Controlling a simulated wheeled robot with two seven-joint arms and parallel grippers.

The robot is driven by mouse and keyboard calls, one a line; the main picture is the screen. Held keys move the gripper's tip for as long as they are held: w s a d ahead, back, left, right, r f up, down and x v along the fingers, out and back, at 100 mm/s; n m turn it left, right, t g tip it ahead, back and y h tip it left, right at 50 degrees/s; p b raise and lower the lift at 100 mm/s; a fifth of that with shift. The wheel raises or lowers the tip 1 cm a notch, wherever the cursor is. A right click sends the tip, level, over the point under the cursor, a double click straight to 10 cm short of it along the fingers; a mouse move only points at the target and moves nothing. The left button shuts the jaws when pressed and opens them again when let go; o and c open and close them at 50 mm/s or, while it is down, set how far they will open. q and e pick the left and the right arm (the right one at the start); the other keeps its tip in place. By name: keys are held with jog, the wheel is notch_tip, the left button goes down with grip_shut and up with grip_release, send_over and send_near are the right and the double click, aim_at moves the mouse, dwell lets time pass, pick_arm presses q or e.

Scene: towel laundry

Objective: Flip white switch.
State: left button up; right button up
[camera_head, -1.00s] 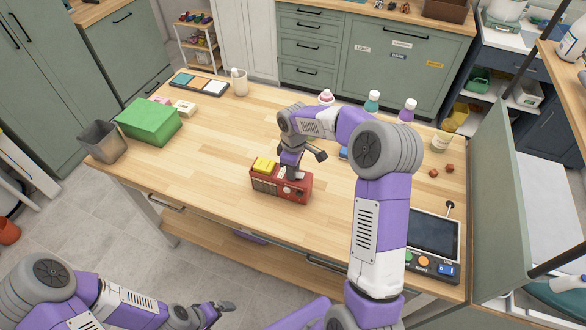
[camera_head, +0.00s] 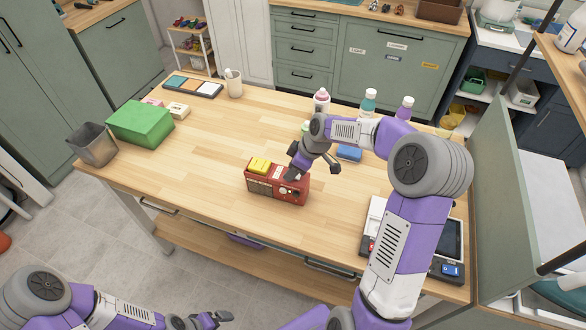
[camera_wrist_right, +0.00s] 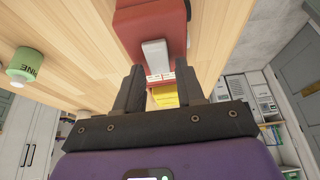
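A red box-shaped device (camera_head: 262,185) stands on the wooden table, with a yellow part (camera_head: 259,165) on its top left. In the right wrist view the red device (camera_wrist_right: 148,20) carries a whitish switch lever (camera_wrist_right: 155,54), just ahead of my fingers and between their lines. A yellow part (camera_wrist_right: 165,96) shows between the fingers. My right gripper (camera_head: 292,177) is at the device's right end in the head view. Its two fingers (camera_wrist_right: 157,76) are apart with nothing gripped. Contact with the switch cannot be told. My left gripper (camera_head: 222,316) is low, off the table's front; its opening is unclear.
A green box (camera_head: 140,123) and grey bin (camera_head: 93,144) stand at the table's left. Bottles (camera_head: 368,102) stand at the back right, with a blue block (camera_head: 349,153) nearer. A screen device (camera_head: 448,240) sits at right, partly behind my arm. The table's middle left is clear.

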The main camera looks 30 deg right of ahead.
aim_at(303, 179)
jog(key=shift+o, duration=0.9)
jog(key=v, duration=0.7)
jog(key=shift+r+p, duration=0.25)
jog(key=shift+p, duration=0.05)
jog(key=shift+s, duration=0.1)
